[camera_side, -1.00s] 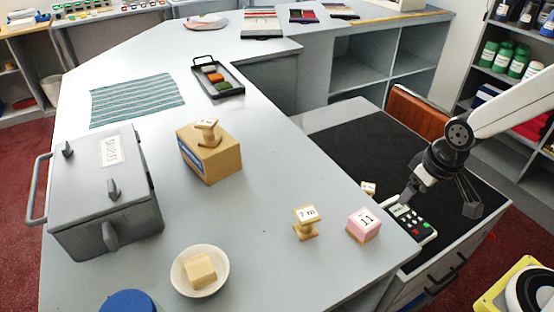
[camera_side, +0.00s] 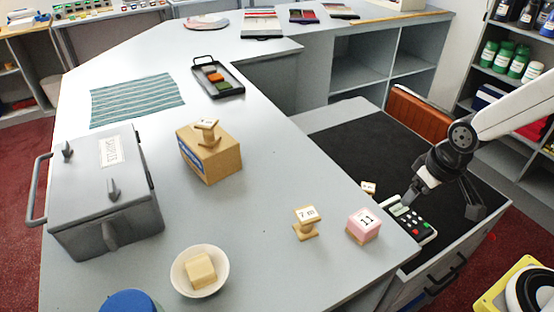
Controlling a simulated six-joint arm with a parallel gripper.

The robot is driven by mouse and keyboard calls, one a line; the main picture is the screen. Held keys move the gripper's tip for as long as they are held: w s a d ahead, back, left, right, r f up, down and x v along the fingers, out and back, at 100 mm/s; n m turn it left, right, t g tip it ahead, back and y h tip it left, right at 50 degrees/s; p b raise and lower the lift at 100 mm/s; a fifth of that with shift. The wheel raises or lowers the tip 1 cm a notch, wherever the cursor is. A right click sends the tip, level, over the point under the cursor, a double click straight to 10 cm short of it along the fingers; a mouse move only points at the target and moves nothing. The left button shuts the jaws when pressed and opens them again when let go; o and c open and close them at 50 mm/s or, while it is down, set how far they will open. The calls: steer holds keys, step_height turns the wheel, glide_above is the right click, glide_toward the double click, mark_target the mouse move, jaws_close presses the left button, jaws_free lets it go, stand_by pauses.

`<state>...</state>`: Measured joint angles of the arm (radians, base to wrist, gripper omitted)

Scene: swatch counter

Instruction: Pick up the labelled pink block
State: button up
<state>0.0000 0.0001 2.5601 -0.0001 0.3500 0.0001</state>
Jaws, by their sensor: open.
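The pink block (camera_side: 363,226) sits on the grey counter near its right edge, with a white label with dark marks on its top. My gripper (camera_side: 412,193) is to the right of the block and farther back, apart from it, over the black mat by a calculator. The jaws are open and look empty, though their fingertips are small and partly hidden.
A wooden spool-shaped piece with a white label (camera_side: 306,222) stands just left of the pink block. A calculator (camera_side: 411,221) lies to the right. A white bowl (camera_side: 199,271) with a pale block, a cardboard box (camera_side: 211,158) and a grey case (camera_side: 104,197) stand left. Mid-counter is clear.

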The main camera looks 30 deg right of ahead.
mark_target(369, 217)
steer(key=shift+o, duration=1.4)
steer(key=a+m+g+y, duration=0.1)
steer(key=m+y, duration=0.3)
steer(key=m, duration=0.1)
steer(key=w+a+f+m+g+y, duration=0.1)
steer(key=a+m+y, duration=0.1)
steer(key=m+y, duration=0.2)
steer(key=w+a+m+g+y, duration=0.1)
steer(key=m+g+y, duration=0.1)
steer(key=m+y, duration=0.2)
steer(key=shift+a+f+m+y, duration=0.1)
steer(key=shift+f+m+y, duration=0.1)
steer(key=shift+m, duration=0.6)
steer(key=shift+a+f+m+y, duration=0.1)
steer(key=shift+m+y, duration=0.1)
steer(key=shift+m, duration=0.6)
steer(key=shift+w+r+m+y, duration=0.2)
steer(key=shift+w+m+y, duration=0.2)
steer(key=shift+w, duration=0.05)
steer(key=shift+x, duration=1.35)
